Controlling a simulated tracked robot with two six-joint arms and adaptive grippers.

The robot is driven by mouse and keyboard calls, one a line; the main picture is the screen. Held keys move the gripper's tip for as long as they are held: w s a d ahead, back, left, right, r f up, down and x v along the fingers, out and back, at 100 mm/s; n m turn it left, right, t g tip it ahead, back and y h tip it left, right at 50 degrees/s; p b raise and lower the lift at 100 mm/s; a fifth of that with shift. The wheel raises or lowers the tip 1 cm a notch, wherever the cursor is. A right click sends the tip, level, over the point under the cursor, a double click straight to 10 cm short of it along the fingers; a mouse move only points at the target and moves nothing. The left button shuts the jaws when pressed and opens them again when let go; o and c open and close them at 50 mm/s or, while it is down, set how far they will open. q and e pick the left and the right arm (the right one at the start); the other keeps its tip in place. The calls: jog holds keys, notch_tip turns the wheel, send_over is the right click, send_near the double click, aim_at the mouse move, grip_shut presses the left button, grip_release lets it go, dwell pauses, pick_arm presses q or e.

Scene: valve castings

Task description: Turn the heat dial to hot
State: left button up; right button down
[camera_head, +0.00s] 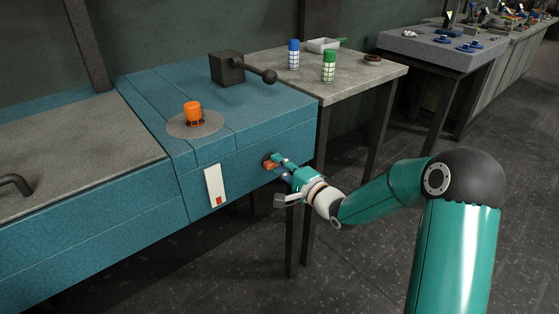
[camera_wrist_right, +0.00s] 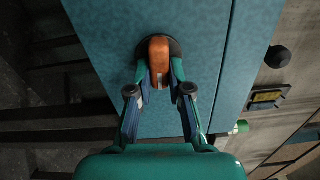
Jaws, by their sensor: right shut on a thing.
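The heat dial (camera_head: 268,166) is an orange knob on a dark round base, on the front face of the teal machine near its right end. In the right wrist view the orange knob (camera_wrist_right: 159,50) stands out from its dark disc. My right gripper (camera_head: 274,164) is at the dial, with its two fingers shut on either side of the knob. The fingers cover part of the knob, and I cannot read its setting. A white plate (camera_head: 212,183) with a red mark at its lower end is on the face left of the dial. My left gripper is not in view.
An orange cylinder (camera_head: 193,113) on a grey disc and a dark block (camera_head: 228,68) with a ball-ended lever stand on the machine top. A side table (camera_head: 365,77) holds a blue canister (camera_head: 293,54) and a green one (camera_head: 329,66). The floor in front is clear.

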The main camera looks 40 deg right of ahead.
jog(key=m+p, duration=0.1)
jog(key=m, duration=0.1)
jog(key=f+m, duration=0.1)
jog(key=m, duration=0.2)
jog(key=shift+p, duration=0.35)
dwell(0.3)
jog(key=c, duration=1.1)
grip_release()
jog(key=shift+r, duration=0.1)
jog(key=s, duration=0.8)
jog(key=s+d, duration=0.1)
jog(key=s, duration=0.3)
